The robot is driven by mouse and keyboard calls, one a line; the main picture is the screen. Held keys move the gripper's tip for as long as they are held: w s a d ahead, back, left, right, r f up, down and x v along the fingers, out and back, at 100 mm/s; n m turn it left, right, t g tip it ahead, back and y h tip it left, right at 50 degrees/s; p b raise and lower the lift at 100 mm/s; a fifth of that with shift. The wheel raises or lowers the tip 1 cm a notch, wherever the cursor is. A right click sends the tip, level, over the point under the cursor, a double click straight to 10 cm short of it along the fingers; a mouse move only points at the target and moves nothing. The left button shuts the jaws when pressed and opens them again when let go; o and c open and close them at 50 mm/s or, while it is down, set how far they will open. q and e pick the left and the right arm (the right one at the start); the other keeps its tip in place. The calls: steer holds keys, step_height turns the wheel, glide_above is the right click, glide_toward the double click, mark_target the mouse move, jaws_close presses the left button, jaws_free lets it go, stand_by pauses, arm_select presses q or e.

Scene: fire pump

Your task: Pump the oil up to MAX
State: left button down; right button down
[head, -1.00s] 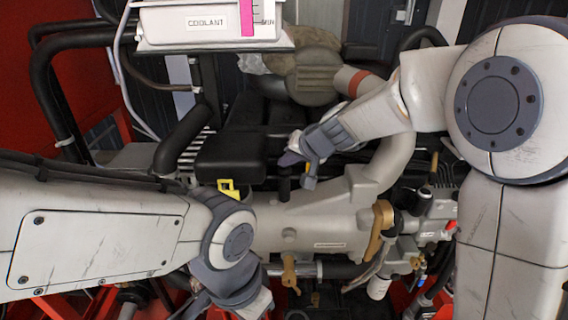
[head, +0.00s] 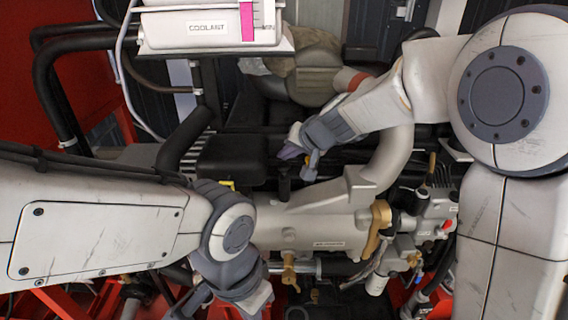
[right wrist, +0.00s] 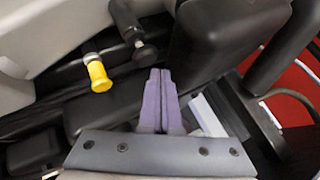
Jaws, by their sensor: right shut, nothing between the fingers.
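My right gripper (head: 290,152) is shut and empty, its purple fingers together. It hovers just above a black knob on a short stem (head: 284,182), with no contact that I can make out. In the right wrist view the shut fingers (right wrist: 158,80) lie to the right of the black knob (right wrist: 135,40). A yellow cap (right wrist: 98,75) sits beside that knob. No oil gauge or MAX mark can be made out. My left wrist is at the bottom of the head view; its fingers are out of the frame.
A white coolant tank (head: 190,28) with a pink level strip hangs at the top. A grey pump casing (head: 310,220) with brass fittings (head: 289,270) lies below the right gripper. Black pipes (head: 50,90) run at the left.

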mark_target(286, 167)
steer(key=shift+r+p, duration=2.15)
steer(key=shift+r, duration=0.45)
steer(key=s+a+f+n+g+b, duration=0.2)
steer(key=s+f+n, duration=0.15)
steer(key=s, duration=0.65)
steer(key=s+a+f+n+g+b, duration=0.2)
steer(key=s+f+g, duration=0.15)
steer(key=s, duration=0.65)
steer(key=s+d+f+n+g+h+b, duration=0.1)
steer(key=s+d+f+h, duration=0.1)
steer(key=s, duration=0.5)
steer(key=s+d+f+n+g+h+b, duration=0.1)
steer(key=s+d+f+n+h, duration=0.1)
steer(key=s+d+f, duration=0.3)
steer(key=s+d, duration=0.1)
steer(key=s, duration=0.2)
